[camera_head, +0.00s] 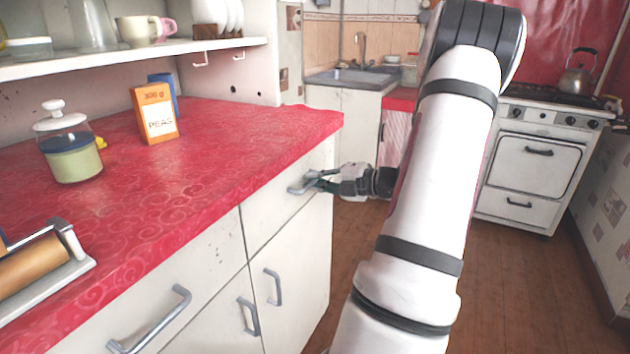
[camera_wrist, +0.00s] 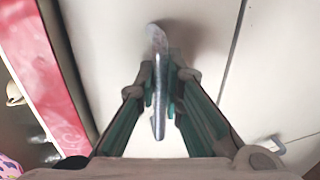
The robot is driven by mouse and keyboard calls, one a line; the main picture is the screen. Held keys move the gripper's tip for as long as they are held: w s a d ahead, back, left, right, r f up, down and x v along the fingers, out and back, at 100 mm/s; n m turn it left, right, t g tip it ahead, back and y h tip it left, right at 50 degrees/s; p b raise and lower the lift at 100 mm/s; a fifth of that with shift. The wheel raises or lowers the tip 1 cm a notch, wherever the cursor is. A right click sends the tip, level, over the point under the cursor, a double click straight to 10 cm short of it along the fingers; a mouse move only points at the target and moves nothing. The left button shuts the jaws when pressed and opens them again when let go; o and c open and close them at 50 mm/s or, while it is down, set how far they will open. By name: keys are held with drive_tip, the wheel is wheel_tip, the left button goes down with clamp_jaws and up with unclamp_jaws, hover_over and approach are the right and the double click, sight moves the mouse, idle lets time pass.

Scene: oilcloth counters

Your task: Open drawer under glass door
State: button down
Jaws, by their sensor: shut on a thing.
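A white drawer front (camera_head: 266,212) sits just below the red counter edge, at the right end of the white cabinet. It looks flush with the cabinet. Its grey metal handle (camera_head: 296,190) shows beside my gripper (camera_head: 317,181). In the wrist view the handle (camera_wrist: 158,105) runs between the two green-lined fingers of my gripper (camera_wrist: 161,82), which are shut on it. The drawer front (camera_wrist: 105,45) fills the view behind. The fingertips partly hide the handle in the head view. No glass door is visible in either view.
The red counter (camera_head: 225,150) holds an orange peas box (camera_head: 154,115), a glass jar (camera_head: 70,150) and a rolling pin (camera_head: 30,268). Another drawer handle (camera_head: 150,320) and two door handles are nearby. A white stove (camera_head: 530,165) stands at right. Wooden floor (camera_head: 505,270) is clear.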

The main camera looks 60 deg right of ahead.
drive_tip(key=shift+s, duration=0.1)
drive_tip(key=f+p+v, duration=0.2)
drive_tip(key=p+v, duration=0.6)
drive_tip(key=v, duration=0.6)
drive_tip(key=s+f+p+v, duration=0.1)
drive_tip(key=f+p+v, duration=0.2)
drive_tip(key=p+v, duration=0.5)
drive_tip(key=shift+f+p+v, duration=0.35)
drive_tip(key=shift+f+v, duration=0.05)
drive_tip(key=shift+v, duration=2.5)
drive_tip(key=shift+d, duration=0.2)
drive_tip(key=c, duration=2)
unclamp_jaws()
drive_tip(key=shift+o, duration=0.2)
drive_tip(key=v, duration=1.2)
drive_tip(key=shift+d, duration=0.1)
